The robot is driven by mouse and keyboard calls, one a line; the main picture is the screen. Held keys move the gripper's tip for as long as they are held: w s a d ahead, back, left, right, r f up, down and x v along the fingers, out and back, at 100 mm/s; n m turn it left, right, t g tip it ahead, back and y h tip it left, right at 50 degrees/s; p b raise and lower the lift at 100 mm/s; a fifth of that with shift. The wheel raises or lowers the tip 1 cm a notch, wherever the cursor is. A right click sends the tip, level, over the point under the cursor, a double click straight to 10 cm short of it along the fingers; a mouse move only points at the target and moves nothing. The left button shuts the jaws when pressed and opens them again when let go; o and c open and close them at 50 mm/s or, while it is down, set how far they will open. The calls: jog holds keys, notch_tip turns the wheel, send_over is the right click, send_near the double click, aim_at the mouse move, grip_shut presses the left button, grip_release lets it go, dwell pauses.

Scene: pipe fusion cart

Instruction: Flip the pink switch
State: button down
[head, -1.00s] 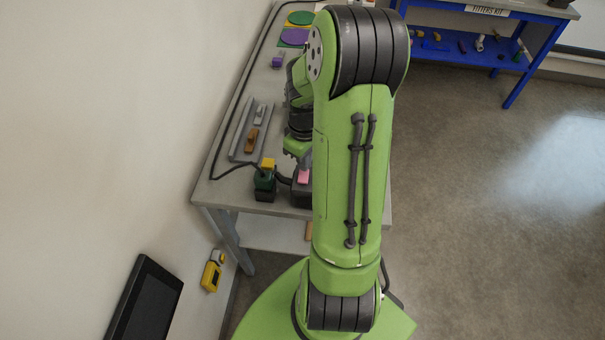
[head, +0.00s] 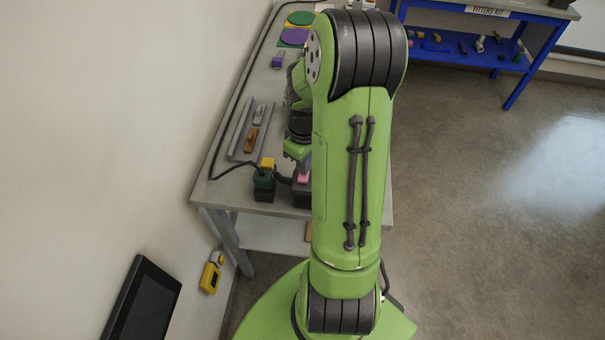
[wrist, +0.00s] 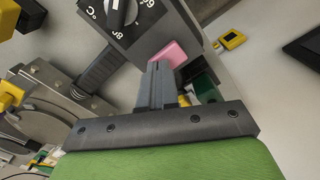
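The pink switch (head: 303,178) sits on a dark grey box (head: 301,194) near the front end of the grey bench, partly behind my arm. In the wrist view the pink switch (wrist: 168,53) is a rocker at the edge of the box face (wrist: 137,44), beside a black dial with °C marks. My gripper (wrist: 157,72) has its fingers together and empty, with the tips right by the pink switch. I cannot tell whether they touch it. In the head view my gripper (head: 302,164) is just above the switch.
A grey tray (head: 235,145) with small levers lies farther back. A yellow handheld device (head: 210,277) is at the wall. A blue shelf (head: 470,50) stands back right.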

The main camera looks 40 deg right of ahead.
notch_tip(320, 180, up, 7)
jog(key=p, duration=0.5)
jog(key=shift+p, duration=0.3)
jog(key=s+a+r+t+h+b, duration=0.1)
jog(key=s+a+r+t+b, duration=0.15)
jog(key=a+r, duration=0.9)
jog(key=s+a+r+m+t+y, duration=0.1)
jog(key=s+a+r+t, duration=0.2)
jog(key=s+a, duration=0.5)
jog(key=shift+s+a+r+m, duration=0.15)
jog(key=shift+s+a+m, duration=0.15)
jog(key=shift+a, duration=0.05)
